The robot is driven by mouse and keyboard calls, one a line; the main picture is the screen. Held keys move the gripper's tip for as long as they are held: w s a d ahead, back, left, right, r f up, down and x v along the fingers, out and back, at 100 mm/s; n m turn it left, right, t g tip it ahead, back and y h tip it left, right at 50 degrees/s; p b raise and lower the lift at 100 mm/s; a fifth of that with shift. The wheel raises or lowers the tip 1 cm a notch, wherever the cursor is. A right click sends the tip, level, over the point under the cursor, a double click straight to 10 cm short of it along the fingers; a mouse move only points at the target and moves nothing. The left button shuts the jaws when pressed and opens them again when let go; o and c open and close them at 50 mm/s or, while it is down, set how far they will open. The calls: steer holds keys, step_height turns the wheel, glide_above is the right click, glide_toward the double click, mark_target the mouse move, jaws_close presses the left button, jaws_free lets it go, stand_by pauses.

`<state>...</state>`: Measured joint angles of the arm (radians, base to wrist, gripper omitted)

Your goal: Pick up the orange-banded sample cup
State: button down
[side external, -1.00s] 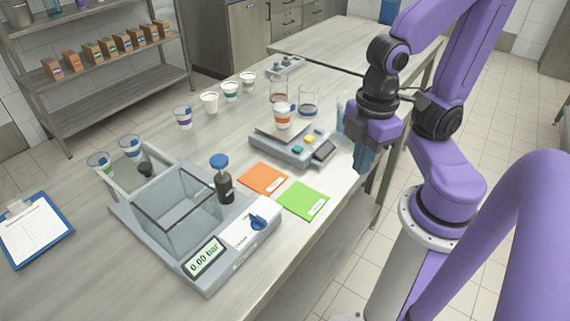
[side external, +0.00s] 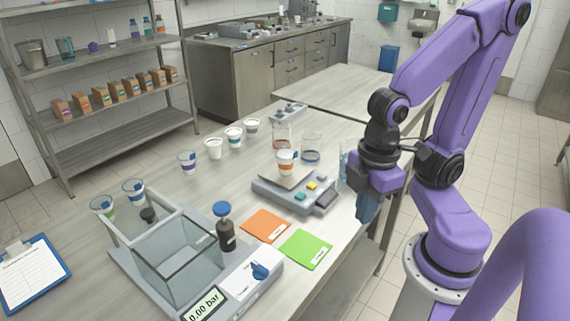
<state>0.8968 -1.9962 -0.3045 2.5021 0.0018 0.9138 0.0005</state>
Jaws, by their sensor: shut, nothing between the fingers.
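The orange-banded sample cup (side external: 286,163) stands upright on the pan of the grey scale (side external: 274,190), on the table. It is white with an orange band and a small blue mark near its rim. My gripper (side external: 367,209) points down to the right of the scale, near the table's right edge, apart from the cup. Its blue fingers are shut with nothing held.
A row of cups, including a purple-banded one (side external: 188,162), stands left of the scale. Glass beakers (side external: 311,147) stand behind it. Orange (side external: 265,225) and green (side external: 304,249) cards lie in front. A clear-walled pressure unit (side external: 178,262) fills the front left.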

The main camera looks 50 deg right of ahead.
stand_by(0.4)
steer(key=shift+c, duration=1.4)
jaws_free()
